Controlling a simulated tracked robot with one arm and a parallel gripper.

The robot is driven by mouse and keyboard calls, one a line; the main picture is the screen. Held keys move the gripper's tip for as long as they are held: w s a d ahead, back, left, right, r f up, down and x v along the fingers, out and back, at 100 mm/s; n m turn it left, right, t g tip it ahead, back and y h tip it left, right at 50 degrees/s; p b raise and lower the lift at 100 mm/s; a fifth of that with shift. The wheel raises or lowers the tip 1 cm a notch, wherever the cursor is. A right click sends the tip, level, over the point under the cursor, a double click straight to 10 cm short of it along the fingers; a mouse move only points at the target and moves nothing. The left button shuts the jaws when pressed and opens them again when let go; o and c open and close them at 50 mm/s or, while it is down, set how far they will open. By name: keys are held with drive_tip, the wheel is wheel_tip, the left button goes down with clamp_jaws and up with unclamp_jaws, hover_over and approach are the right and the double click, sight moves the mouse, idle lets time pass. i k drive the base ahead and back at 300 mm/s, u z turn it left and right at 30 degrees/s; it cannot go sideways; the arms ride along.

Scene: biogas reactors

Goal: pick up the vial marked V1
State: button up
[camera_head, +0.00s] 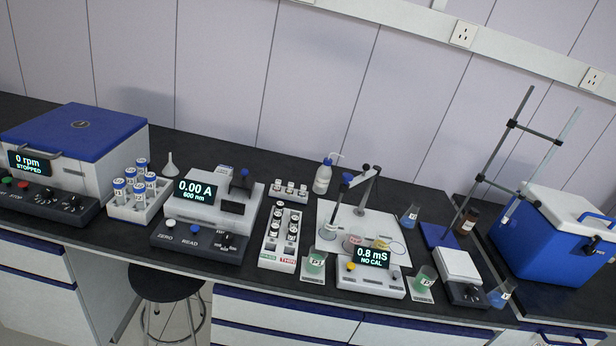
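Several small vials with dark caps and white tops (292,228) stand in a long white rack (269,245) near the middle of the bench. A smaller white rack (290,196) behind it holds a few similar small vials. The marks on these vials are too small to read, so I cannot tell which is V1. Several blue-capped tubes (119,191) stand in a white rack (133,213) further left; their labels are also too small to read clearly. My gripper does not show in the head view.
A photometer (205,234) reading 0.00 A is left of the long rack, a meter (370,286) reading 0.8 mS right. Beakers (315,262), a wash bottle (323,176), a tall stand (489,165), a centrifuge (75,130) and a blue cooler (545,240) crowd the bench. A stool (165,284) stands below.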

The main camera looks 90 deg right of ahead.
sight(293, 232)
drive_tip(key=z, duration=2)
